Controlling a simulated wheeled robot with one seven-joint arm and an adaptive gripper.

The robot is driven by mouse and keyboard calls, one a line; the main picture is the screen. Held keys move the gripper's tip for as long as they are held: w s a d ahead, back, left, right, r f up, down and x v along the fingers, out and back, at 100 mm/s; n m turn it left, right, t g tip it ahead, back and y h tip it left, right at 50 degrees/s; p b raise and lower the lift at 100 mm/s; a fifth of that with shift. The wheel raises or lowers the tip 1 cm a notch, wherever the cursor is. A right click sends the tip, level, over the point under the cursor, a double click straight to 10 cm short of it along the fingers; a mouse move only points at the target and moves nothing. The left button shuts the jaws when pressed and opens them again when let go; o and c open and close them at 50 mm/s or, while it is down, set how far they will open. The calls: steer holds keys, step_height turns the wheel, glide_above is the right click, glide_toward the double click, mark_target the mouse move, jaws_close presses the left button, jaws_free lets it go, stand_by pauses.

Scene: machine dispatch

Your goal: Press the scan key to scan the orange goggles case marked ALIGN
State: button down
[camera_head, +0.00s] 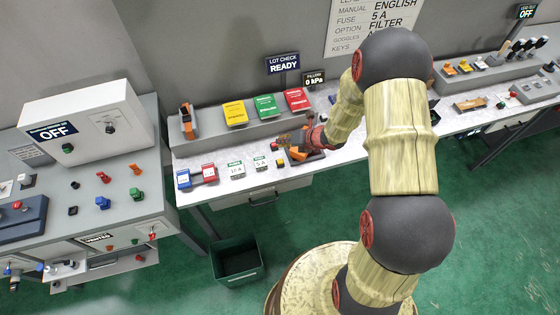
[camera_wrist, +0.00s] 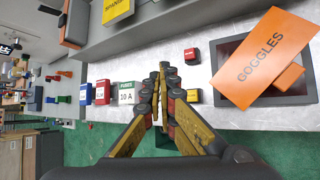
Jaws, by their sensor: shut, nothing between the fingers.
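The orange goggles case (camera_wrist: 272,50), lettered GOGGLES, lies tilted in a dark square tray (camera_wrist: 222,48) at the right of the wrist view. It also shows, partly hidden, in the head view (camera_head: 298,154). I cannot read ALIGN on it. A small red key (camera_wrist: 191,56) and a small yellow key (camera_wrist: 193,95) stand on the counter beside the tray; their labels are too small to read, so I cannot tell which is the scan key. My gripper (camera_wrist: 160,68) is shut and empty, its fingertips left of both keys and apart from the case.
Fuse boxes (camera_wrist: 129,92) and red and blue blocks lie left of my gripper. Manuals (camera_head: 235,113) lean on a grey ledge behind. A LOT CHECK READY sign (camera_head: 283,64) stands above. A dark green bin (camera_head: 237,260) is on the floor.

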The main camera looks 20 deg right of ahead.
steer(key=b, duration=0.4)
glide_above(282, 160)
step_height(282, 160, down, 8)
steer(key=shift+w+r, duration=0.15)
steer(key=shift+r, duration=0.1)
steer(key=shift+f+b, duration=0.65)
steer(key=shift+b, duration=0.15)
steer(key=shift+f, duration=0.1)
stand_by(0.4)
steer(key=shift+f+b, duration=0.3)
steer(key=shift+b, duration=0.35)
steer(key=shift+f+b, duration=0.5)
steer(key=shift+b, duration=0.1)
stand_by(0.7)
steer(key=shift+r, duration=0.1)
steer(key=shift+r+p, duration=0.45)
steer(key=shift+r, duration=0.4)
steer(key=shift+r+p, duration=1.45)
steer(key=shift+r, duration=1.05)
